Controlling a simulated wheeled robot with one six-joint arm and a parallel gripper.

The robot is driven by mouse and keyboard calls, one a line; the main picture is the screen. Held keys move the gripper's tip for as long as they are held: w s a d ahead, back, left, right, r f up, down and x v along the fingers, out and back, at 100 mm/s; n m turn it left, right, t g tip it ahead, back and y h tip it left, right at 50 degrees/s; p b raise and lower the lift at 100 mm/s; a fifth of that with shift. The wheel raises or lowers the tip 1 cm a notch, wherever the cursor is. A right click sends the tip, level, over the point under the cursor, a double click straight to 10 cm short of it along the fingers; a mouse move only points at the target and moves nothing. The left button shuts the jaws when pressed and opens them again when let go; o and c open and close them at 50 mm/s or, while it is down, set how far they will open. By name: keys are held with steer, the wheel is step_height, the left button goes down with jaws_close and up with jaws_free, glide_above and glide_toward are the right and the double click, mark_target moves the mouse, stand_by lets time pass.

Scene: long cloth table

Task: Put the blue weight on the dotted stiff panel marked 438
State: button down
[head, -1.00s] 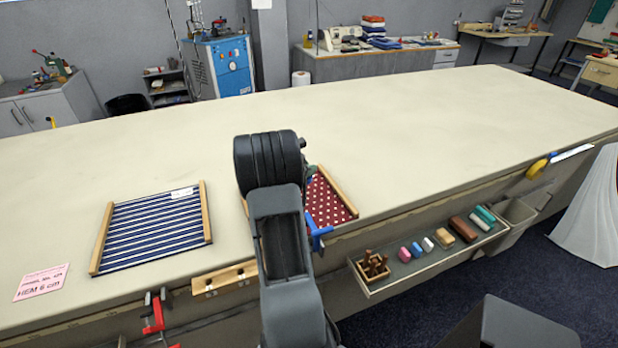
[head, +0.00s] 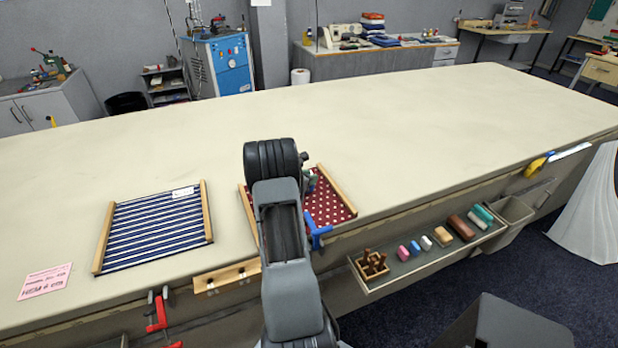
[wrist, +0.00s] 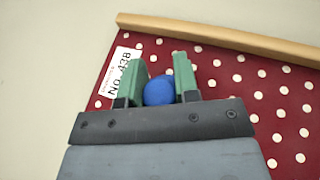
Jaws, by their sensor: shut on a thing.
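The dotted panel, dark red with white dots and wooden side bars, lies on the table; it shows in the head view (head: 330,200), partly hidden by my arm, and in the wrist view (wrist: 285,110). Its white label reading No. 438 (wrist: 119,72) is left of my gripper in the wrist view. My gripper (wrist: 161,80) is shut on the blue weight (wrist: 158,92), a round blue thing between the green finger pads, over the dotted cloth. I cannot tell whether the weight touches the cloth. In the head view the gripper (head: 311,180) is mostly hidden by my arm.
A blue-striped panel (head: 155,228) lies to the left, near a pink card (head: 45,281). A blue clamp (head: 317,232) sits at the table edge by the dotted panel. A tray (head: 375,288) with several coloured blocks hangs along the front. The table behind is clear.

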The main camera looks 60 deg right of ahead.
steer(key=shift+f, duration=0.1)
steer(key=c, duration=0.9)
jaws_free()
steer(key=shift+o, duration=0.2)
steer(key=b+v, duration=0.1)
steer(key=v, duration=1.1)
steer(key=shift+a+r+b, duration=0.15)
steer(key=shift+r+b, duration=0.05)
steer(key=shift+b, duration=0.1)
steer(key=s+a+r+m+t+y, duration=0.2)
steer(key=a+r+m+y, duration=0.1)
steer(key=a, duration=1)
steer(key=s+a+r+m+t+y, duration=0.2)
steer(key=a+m+y, duration=0.3)
steer(key=a, duration=0.8)
steer(key=s+a+r+m+t+y, duration=0.3)
steer(key=a+m, duration=0.4)
steer(key=a, duration=0.6)
steer(key=shift+s+a+r+y, duration=0.2)
steer(key=shift+a+r+y, duration=0.15)
steer(key=shift+r+y, duration=0.65)
steer(key=shift+f, duration=0.15)
